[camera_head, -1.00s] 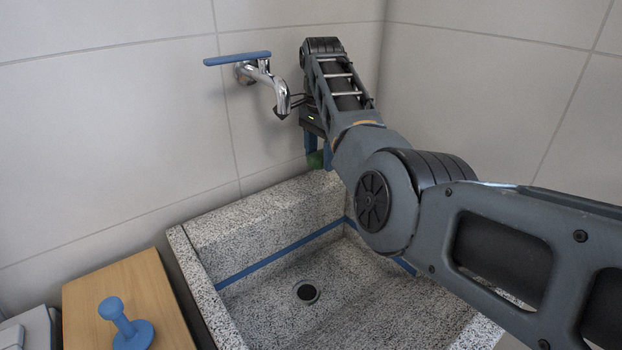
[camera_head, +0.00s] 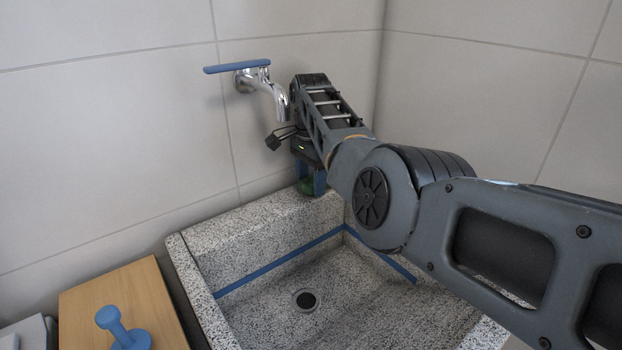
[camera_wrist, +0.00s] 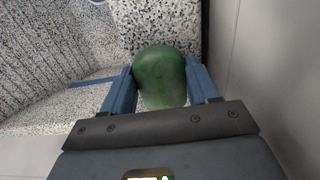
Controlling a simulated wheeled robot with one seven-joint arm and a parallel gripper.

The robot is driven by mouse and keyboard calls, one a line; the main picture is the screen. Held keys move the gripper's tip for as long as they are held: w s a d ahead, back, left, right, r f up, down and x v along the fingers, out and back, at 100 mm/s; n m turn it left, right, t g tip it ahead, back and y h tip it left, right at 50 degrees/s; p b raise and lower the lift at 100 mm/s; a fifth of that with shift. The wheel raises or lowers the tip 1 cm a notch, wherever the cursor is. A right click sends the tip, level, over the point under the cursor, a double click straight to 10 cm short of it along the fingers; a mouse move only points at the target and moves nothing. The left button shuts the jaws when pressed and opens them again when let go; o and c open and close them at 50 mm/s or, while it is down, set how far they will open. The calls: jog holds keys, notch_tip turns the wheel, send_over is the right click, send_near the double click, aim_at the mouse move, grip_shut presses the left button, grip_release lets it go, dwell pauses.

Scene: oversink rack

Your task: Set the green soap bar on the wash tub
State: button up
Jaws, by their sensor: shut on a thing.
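The green soap bar (camera_wrist: 160,78) is between the two blue fingers of my gripper (camera_wrist: 162,88) in the wrist view, and the fingers are shut on it. In the head view the soap (camera_head: 305,186) shows as a small green patch between the fingers of my gripper (camera_head: 311,182), partly hidden by them. The wash tub (camera_head: 210,232) is speckled grey stone with a blue stripe inside and a dark drain. The gripper is at the tub's back rim. I cannot tell whether the soap touches the rim.
A chrome tap (camera_head: 268,84) with a blue lever is on the tiled wall, close left of my arm. A wooden board (camera_head: 150,295) with a blue knobbed object (camera_head: 120,328) lies left of the tub. The tub's basin is empty.

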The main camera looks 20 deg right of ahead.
aim_at(311, 179)
jog(key=o, duration=1.1)
jog(key=shift+r, duration=3.85)
